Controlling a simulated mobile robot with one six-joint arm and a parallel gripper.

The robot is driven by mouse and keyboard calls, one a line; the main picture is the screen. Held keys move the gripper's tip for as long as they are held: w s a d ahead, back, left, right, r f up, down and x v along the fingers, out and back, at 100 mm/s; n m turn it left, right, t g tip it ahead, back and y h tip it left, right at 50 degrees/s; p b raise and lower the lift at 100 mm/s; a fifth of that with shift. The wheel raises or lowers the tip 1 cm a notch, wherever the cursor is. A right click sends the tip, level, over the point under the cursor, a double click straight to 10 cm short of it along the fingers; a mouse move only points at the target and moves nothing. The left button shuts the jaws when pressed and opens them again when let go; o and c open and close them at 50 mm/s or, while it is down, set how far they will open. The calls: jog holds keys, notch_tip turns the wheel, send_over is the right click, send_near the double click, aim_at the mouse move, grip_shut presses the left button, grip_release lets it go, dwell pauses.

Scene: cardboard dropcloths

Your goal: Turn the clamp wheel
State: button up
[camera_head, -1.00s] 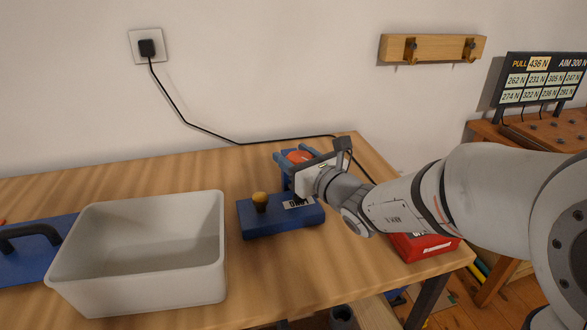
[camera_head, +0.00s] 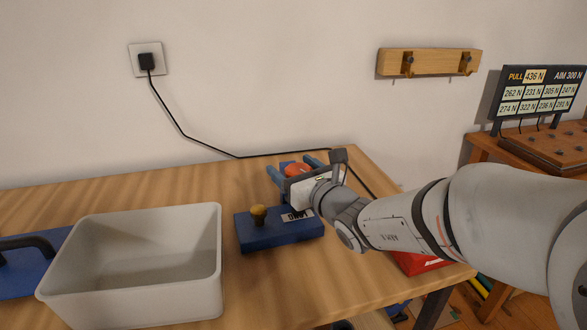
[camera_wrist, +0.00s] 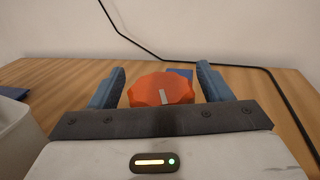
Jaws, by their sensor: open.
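The clamp wheel is an orange-red knob (camera_wrist: 162,90) with a scalloped rim and a pale mark on its top. In the wrist view it sits between the two blue fingers of my gripper (camera_wrist: 162,84), which are spread apart with gaps on both sides. In the head view the orange wheel (camera_head: 297,170) shows partly behind my gripper (camera_head: 297,168). My wrist hides part of the clamp.
A grey open bin (camera_head: 140,262) stands left of the clamp. A blue plate with a black handle (camera_head: 25,245) lies farther left. A red box (camera_head: 418,263) is partly behind my arm at the right. A black cable (camera_head: 190,138) runs along the wall behind.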

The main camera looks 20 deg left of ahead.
jog(key=v, duration=0.8)
jog(key=shift+p, duration=0.4)
jog(key=shift+a, duration=0.1)
